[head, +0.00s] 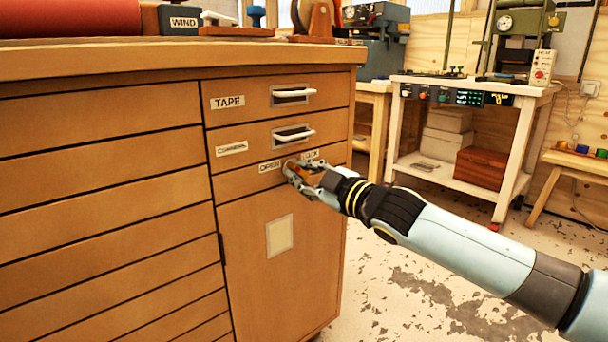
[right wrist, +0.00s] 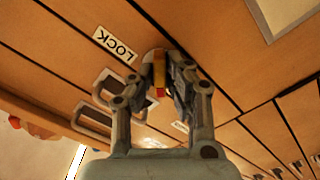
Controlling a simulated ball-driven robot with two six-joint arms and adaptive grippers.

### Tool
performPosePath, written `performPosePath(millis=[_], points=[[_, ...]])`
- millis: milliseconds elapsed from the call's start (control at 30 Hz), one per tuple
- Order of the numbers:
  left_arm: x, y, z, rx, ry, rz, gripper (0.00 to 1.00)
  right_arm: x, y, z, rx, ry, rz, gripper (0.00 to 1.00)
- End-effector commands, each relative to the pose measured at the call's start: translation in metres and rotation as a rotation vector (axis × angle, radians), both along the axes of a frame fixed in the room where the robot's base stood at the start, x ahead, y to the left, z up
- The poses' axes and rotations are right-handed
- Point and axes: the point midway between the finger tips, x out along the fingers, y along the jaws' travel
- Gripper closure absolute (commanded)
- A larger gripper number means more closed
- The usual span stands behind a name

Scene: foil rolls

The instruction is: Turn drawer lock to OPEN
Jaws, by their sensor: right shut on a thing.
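The drawer lock is on the third drawer of the wooden cabinet (head: 285,290), between a label reading OPEN (head: 269,166) on its left and a label reading LOCK (head: 311,155) on its right. In the right wrist view the LOCK label (right wrist: 115,45) appears upside down beside the lock. My right gripper (head: 297,171) is at the drawer front, shut on the lock's yellow knob (right wrist: 158,70), which has a red part at one end. The fingers hide much of the knob, so I cannot tell which label it points to. My left gripper is not in view.
Two drawers above have white handles (head: 294,134); the upper one is labelled TAPE (head: 227,102). A pale square plate (head: 279,236) is on the door below. A red roll (head: 70,17) lies on the cabinet top. A white workbench (head: 470,130) stands behind at right, with open floor before it.

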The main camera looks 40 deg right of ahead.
Motion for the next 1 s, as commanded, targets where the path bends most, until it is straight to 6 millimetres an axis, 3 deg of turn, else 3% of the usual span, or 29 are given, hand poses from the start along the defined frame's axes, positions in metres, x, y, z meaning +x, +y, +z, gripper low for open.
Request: performPosePath(millis=[167, 200, 333, 800, 1000], points=[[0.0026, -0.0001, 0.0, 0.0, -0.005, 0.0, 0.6, -0.0007, -0.0007, -0.0029, -0.002, 0.006, -0.002, 1.0], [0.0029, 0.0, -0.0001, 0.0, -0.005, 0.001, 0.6, -0.0006, -0.0007, -0.0027, -0.002, 0.006, -0.002, 0.82], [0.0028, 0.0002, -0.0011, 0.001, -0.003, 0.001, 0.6, -0.0005, -0.0005, -0.002, -0.001, 0.004, -0.001, 0.65], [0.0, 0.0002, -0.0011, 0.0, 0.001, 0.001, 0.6, -0.0001, -0.0001, -0.0002, 0.011, 0.002, -0.001, 0.64], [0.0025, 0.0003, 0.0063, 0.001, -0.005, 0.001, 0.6, 0.0, 0.0001, 0.0013, 0.202, 0.016, -0.001, 0.64]])
